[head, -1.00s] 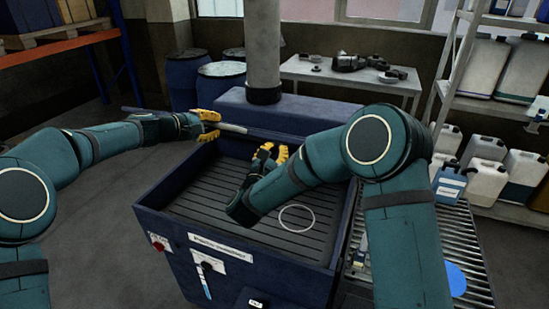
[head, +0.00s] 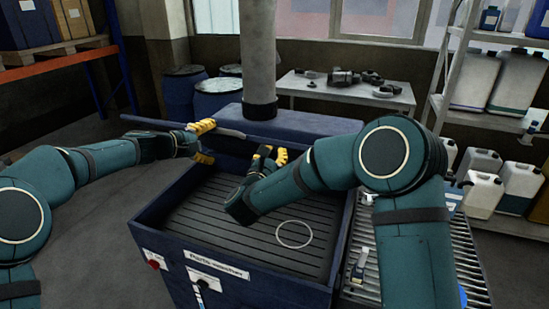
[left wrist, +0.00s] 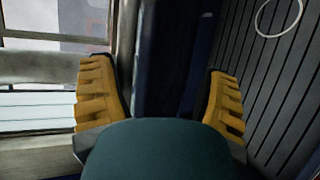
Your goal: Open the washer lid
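The blue parts washer (head: 215,261) stands in the middle with its ribbed basin floor visible from above. A thin blue-grey edge or bar (head: 150,123) runs along its back left; I cannot tell whether it is the lid's edge. My left gripper (head: 203,142) is open at this bar, one finger above the other, at the basin's back left. In the left wrist view its fingers (left wrist: 160,98) are spread, with a dark blue strip between and beyond them. My right gripper (head: 273,155) looks open and empty over the back of the basin; its arm hides part of the floor.
A grey column (head: 258,55) rises behind the washer from a blue housing (head: 320,129). A roller conveyor (head: 358,257) adjoins the washer on the right. A shelf with jugs (head: 484,190) stands far right. Blue drums (head: 220,100) and a parts table (head: 345,95) are behind.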

